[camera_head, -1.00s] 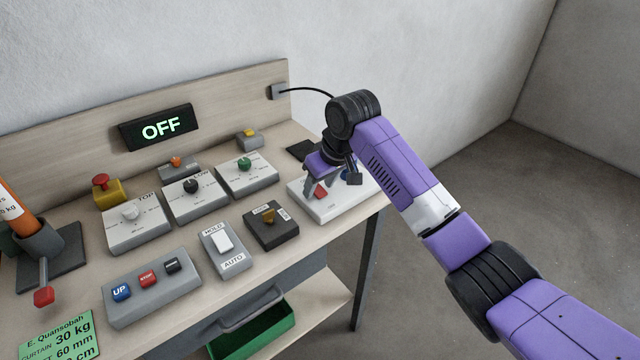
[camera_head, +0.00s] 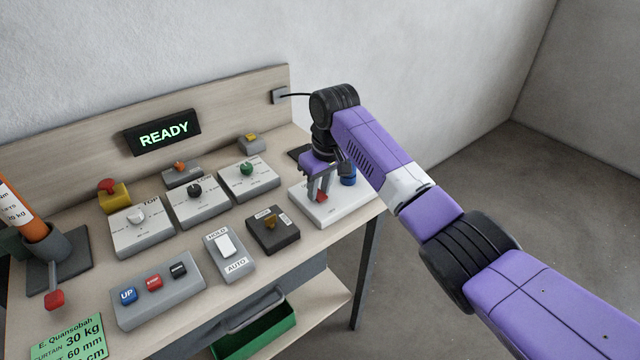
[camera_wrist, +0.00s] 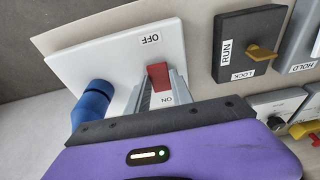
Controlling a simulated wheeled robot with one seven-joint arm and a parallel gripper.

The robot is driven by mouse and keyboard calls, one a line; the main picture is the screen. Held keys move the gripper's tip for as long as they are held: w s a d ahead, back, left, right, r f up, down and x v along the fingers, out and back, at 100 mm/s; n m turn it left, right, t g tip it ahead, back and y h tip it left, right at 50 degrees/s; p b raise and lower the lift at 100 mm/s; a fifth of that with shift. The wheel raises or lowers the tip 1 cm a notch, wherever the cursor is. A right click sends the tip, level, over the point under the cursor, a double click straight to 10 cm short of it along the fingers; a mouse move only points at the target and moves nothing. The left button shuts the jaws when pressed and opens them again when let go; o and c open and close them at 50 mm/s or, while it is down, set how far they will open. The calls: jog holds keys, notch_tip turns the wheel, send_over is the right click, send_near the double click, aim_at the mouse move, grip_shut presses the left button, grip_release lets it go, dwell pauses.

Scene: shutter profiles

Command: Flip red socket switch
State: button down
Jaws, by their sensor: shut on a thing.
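The white socket box (camera_head: 308,211) sits at the right end of the bench and shows large in the wrist view (camera_wrist: 100,55). Its red switch (camera_wrist: 158,76) lies between the words OFF and ON. My gripper (camera_head: 319,196) points down at the box, its jaws shut on the red switch. The fingers partly hide the switch in the head view; in the wrist view they show around it. A blue plug (camera_head: 349,176) stands on the box beside the gripper. The display (camera_head: 163,133) on the back board reads READY.
A dark RUN/LOCK key box (camera_head: 273,232) and a HOLD/AUTO switch box (camera_head: 228,252) stand left of the socket box. Grey knob boxes, a three-button box (camera_head: 158,292) and a yellow box with a red button (camera_head: 112,194) fill the bench. Floor at right is clear.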

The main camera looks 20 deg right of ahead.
aim_at(319, 194)
jog(key=shift+w+g+b, duration=0.3)
jog(key=shift+g, duration=0.4)
jog(key=shift+h, duration=0.3)
jog(key=shift+r, duration=0.1)
jog(key=c, duration=1.1)
grip_release()
notch_tip(319, 194, up, 8)
jog(key=shift+s+f+b, duration=0.1)
jog(key=shift+f+b, duration=0.05)
jog(key=shift+b, duration=0.35)
